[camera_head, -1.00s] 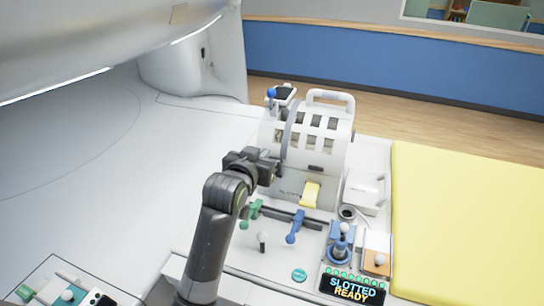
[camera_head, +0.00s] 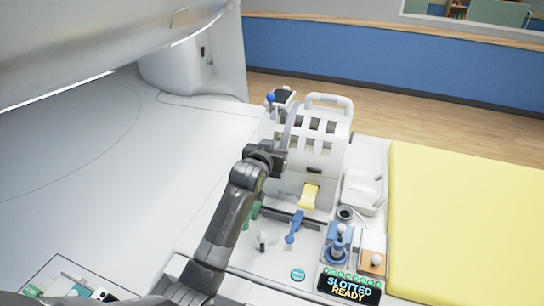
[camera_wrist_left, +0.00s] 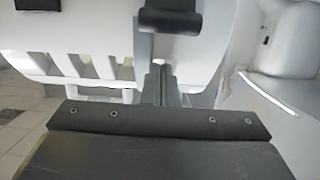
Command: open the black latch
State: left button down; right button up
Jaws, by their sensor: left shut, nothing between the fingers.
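The white slotted coil housing (camera_head: 325,155) stands on the console. A black block (camera_wrist_left: 170,17) on a grey stem, which looks like the black latch, shows at the top of the left wrist view, just beyond my fingers. In the head view a black-topped part (camera_head: 284,96) sits at the housing's upper left beside a blue ball; I cannot tell if it is the same piece. My left gripper (camera_head: 286,138) is at the housing's left side, shut and empty. It also shows in the left wrist view (camera_wrist_left: 160,80), its tips below the block; contact is unclear. My right gripper is out of view.
A yellow tab (camera_head: 310,195), a blue lever (camera_head: 294,227) and a blue joystick (camera_head: 340,245) are in front of the housing. A display (camera_head: 350,288) reads "SLOTTED READY". A yellow pad (camera_head: 465,215) lies right. The scanner shell (camera_head: 100,45) overhangs the upper left.

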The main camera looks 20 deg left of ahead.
pick_arm(q)
jog(key=s+f+p, duration=0.1)
jog(key=s+f, duration=0.1)
jog(key=f, duration=0.1)
jog(key=shift+s, duration=0.1)
jog(key=shift+a, duration=0.1)
